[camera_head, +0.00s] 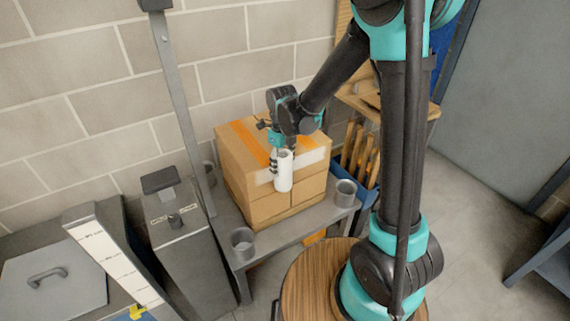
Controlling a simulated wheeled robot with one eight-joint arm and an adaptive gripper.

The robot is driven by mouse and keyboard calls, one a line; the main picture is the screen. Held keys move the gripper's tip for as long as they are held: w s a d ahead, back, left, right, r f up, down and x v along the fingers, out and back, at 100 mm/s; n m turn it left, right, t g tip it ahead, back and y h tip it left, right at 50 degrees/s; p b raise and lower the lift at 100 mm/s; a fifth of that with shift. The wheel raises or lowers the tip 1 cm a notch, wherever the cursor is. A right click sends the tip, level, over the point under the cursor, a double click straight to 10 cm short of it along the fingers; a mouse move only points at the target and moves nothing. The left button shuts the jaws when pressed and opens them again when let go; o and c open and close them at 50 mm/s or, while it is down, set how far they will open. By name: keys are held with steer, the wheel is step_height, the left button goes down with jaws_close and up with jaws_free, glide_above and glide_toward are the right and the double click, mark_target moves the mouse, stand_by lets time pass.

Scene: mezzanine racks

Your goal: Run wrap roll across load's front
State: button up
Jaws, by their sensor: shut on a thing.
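The load (268,208) is a stack of brown cardboard boxes on a grey stand (282,237), with orange tape across its top. A white wrap roll (284,172) stands upright at the load's front upper part, right of the front's middle. My gripper (278,160) is shut on the roll and comes down from above and behind it. A pale band (312,157) shows along the upper part of the load's right side and reaches toward the roll. Whether the roll touches the boxes is hard to tell. The fingertips are partly hidden by the roll.
Grey cups stand on the stand at the front left (242,243) and right (345,192). A grey post (180,105) rises left of the load. A blue bin (366,190) with wooden pieces is at right. A block wall is behind.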

steer(key=shift+s+a, duration=2.5)
steer(key=shift+a, duration=1.05)
steer(key=w+d, duration=0.4)
steer(key=d, duration=0.1)
steer(key=shift+w+d, duration=0.5)
steer(key=shift+d, duration=0.3)
steer(key=shift+w+d, duration=0.55)
steer(key=shift+d, duration=0.3)
steer(key=shift+w+d, duration=0.5)
steer(key=shift+d, duration=0.3)
steer(key=shift+d, duration=0.15)
steer(key=w+d, duration=0.5)
steer(key=d, duration=0.2)
steer(key=shift+w, duration=0.15)
steer(key=shift+w+d, duration=0.4)
steer(key=shift+d, duration=0.25)
steer(key=shift+w+d, duration=0.4)
steer(key=shift+d, duration=0.2)
